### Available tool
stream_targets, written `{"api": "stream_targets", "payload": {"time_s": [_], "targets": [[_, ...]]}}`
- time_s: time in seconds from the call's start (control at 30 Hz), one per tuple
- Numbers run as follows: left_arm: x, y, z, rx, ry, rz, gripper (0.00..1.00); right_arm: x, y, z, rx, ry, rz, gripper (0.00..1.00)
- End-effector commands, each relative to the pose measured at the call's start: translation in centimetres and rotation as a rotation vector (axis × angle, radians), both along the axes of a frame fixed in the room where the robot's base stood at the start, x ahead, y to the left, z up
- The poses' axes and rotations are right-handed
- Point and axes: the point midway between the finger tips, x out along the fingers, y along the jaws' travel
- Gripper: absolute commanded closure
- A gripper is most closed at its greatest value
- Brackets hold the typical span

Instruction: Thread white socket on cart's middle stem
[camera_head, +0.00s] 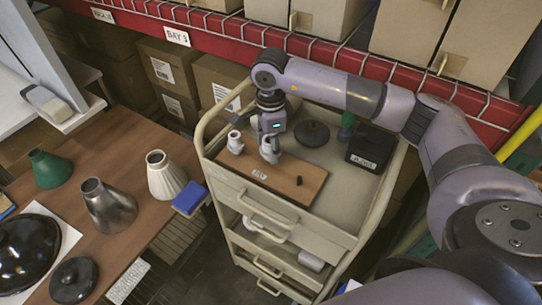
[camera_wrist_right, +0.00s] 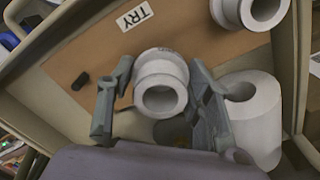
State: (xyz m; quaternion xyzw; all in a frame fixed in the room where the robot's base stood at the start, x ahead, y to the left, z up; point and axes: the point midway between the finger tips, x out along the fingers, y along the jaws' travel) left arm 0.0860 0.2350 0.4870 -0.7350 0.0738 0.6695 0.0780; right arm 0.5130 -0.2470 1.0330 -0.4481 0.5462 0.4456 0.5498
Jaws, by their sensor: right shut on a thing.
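My right gripper (camera_head: 270,136) reaches down over the cart's top and is shut on a white socket (camera_head: 268,151). In the right wrist view the held socket (camera_wrist_right: 160,85) sits between the two fingers (camera_wrist_right: 162,108), its round opening facing the camera. It is over the brown board (camera_head: 303,168); I cannot tell whether it touches it. Another white socket (camera_head: 235,143) stands on the board to the left and shows in the wrist view (camera_wrist_right: 262,12). A third white hollow part (camera_wrist_right: 252,118) is right of the fingers there. I cannot make out the middle stem. My left gripper is out of view.
The cart (camera_head: 340,228) has raised rims. A dark disc (camera_head: 312,133) and a black box (camera_head: 371,147) stand behind the board, a short black peg (camera_head: 299,181) on it. Lampshades, including a white one (camera_head: 165,176), stand on the wooden table (camera_head: 130,148) at left.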

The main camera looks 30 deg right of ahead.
Motion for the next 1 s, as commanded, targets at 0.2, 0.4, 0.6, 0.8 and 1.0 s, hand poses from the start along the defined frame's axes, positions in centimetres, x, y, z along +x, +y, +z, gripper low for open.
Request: {"api": "stream_targets", "payload": {"time_s": [0.2,0.4,0.6,0.8,1.0], "targets": [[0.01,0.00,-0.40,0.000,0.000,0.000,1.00,-0.43,0.15,-0.80,-0.002,0.017,-0.183,0.87],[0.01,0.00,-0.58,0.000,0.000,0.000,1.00,-0.40,0.18,-0.82,-0.002,0.017,-0.451,0.87],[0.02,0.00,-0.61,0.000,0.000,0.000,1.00,-0.39,0.16,-0.79,-0.002,0.017,-0.590,0.87],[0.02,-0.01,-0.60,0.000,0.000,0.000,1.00,-0.38,0.15,-0.78,-0.002,0.017,-0.595,0.87],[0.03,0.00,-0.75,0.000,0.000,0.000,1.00,-0.39,0.15,-0.87,-0.003,0.017,-0.678,0.87]]}}
